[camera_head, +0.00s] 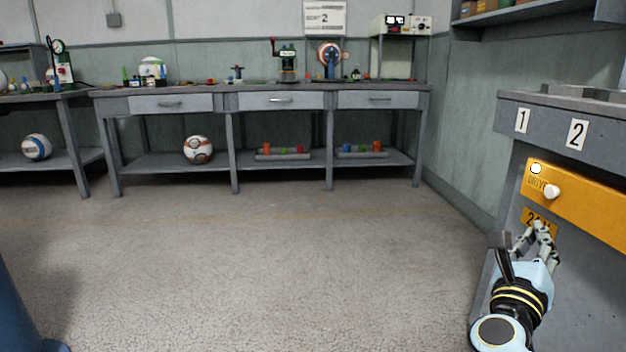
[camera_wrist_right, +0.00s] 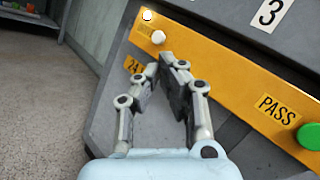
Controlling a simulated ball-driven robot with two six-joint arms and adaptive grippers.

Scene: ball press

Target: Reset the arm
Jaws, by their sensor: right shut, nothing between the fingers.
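My right arm comes up from the bottom right of the head view. Its gripper (camera_head: 540,232) is shut and empty, in front of the grey machine (camera_head: 507,275) and below its yellow panel (camera_head: 590,205). In the right wrist view the gripper (camera_wrist_right: 163,66) has its fingertips close together, overlapping the lower edge of the yellow panel in the picture. I cannot tell whether they touch the machine. A white knob (camera_head: 551,192) sits on the panel, above the gripper; it also shows in the right wrist view (camera_wrist_right: 158,37). My left gripper is not in view.
The panel carries a green button (camera_wrist_right: 309,136) beside a PASS label (camera_wrist_right: 277,109). Number plates 1 (camera_head: 521,120) and 2 (camera_head: 577,134) are above it. A long workbench (camera_head: 210,101) stands along the back wall with a ball (camera_head: 198,149) on its lower shelf. The middle floor is clear.

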